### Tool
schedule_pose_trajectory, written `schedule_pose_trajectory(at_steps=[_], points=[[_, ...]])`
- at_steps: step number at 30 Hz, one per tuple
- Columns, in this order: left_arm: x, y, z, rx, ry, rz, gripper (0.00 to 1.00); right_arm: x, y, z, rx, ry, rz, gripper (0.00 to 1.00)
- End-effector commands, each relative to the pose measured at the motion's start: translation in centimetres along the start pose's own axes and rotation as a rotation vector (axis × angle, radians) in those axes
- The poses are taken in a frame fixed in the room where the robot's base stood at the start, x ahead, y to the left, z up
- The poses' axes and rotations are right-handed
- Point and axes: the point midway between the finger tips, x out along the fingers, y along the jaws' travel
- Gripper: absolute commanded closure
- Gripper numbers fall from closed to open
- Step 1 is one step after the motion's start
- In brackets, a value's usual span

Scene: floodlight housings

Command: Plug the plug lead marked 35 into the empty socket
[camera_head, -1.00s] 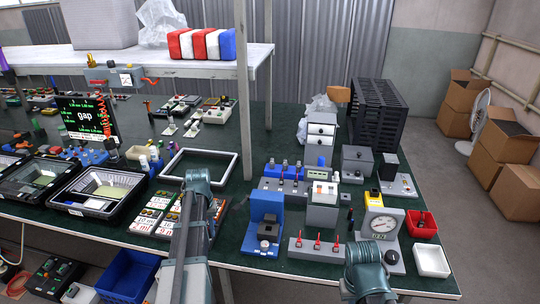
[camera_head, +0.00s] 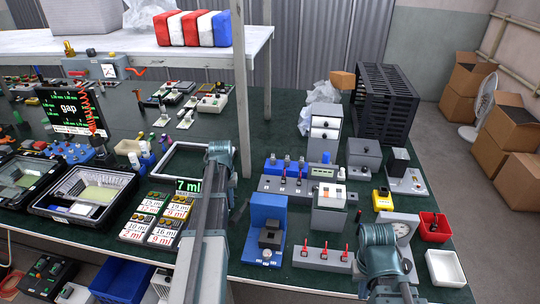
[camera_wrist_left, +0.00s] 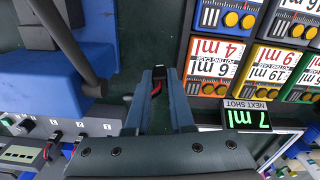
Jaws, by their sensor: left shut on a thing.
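In the left wrist view my left gripper (camera_wrist_left: 159,90) is shut on a small black plug (camera_wrist_left: 158,74) with a bit of red at its lower side. It is held over the dark green bench, between a blue stand and the ml panel. No mark 35 is readable. In the head view my left arm (camera_head: 208,225) hides this gripper. A grey socket strip (camera_wrist_left: 85,127) with dark sockets and cables lies at the lower left of the wrist view; I cannot tell which socket is empty. My right gripper (camera_head: 383,265) is at the lower right of the head view; its fingertips are hidden.
The blue stand (camera_head: 266,212) stands right of my left arm. The ml cards (camera_head: 160,232) and a "7 ml" display (camera_head: 188,184) lie to its left. A grey strip with red levers (camera_head: 322,255), a gauge (camera_head: 402,226) and red and white trays (camera_head: 434,226) are near my right arm.

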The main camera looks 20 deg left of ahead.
Motion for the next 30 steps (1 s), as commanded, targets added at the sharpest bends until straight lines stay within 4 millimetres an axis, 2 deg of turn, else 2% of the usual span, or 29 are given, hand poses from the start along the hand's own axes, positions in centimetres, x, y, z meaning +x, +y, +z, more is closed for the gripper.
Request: schedule_pose_trajectory(at_steps=[1, 6, 9, 12, 15, 19, 30], points=[[-0.9, 1.1, -2.6, 0.018, 0.0, 0.0, 1.0, -0.9, 0.1, 0.1, 0.0, 0.0, 0.0, 1.0], [-2.9, 5.6, -9.5, 0.081, 0.0, 0.0, 1.0, -2.9, 0.3, 0.2, 0.0, 0.0, 0.0, 1.0], [-3.8, 8.4, -12.8, 0.114, 0.0, 0.0, 1.0, -3.8, 0.4, 0.2, 0.0, 0.0, 0.0, 1.0], [-4.5, 10.8, -15.4, 0.141, 0.0, 0.0, 1.0, -4.5, 0.4, 0.3, 0.0, 0.0, 0.0, 1.0], [-5.0, 12.7, -17.1, 0.16, 0.0, 0.0, 1.0, -4.9, 0.5, 0.3, 0.0, 0.0, 0.0, 1.0], [-5.2, 14.0, -18.1, 0.174, 0.0, 0.0, 1.0, -5.2, 0.5, 0.3, 0.0, 0.0, 0.0, 1.0], [-5.2, 14.3, -18.2, 0.177, 0.0, 0.0, 1.0, -5.1, 0.5, 0.3, 0.0, 0.0, 0.0, 1.0]])
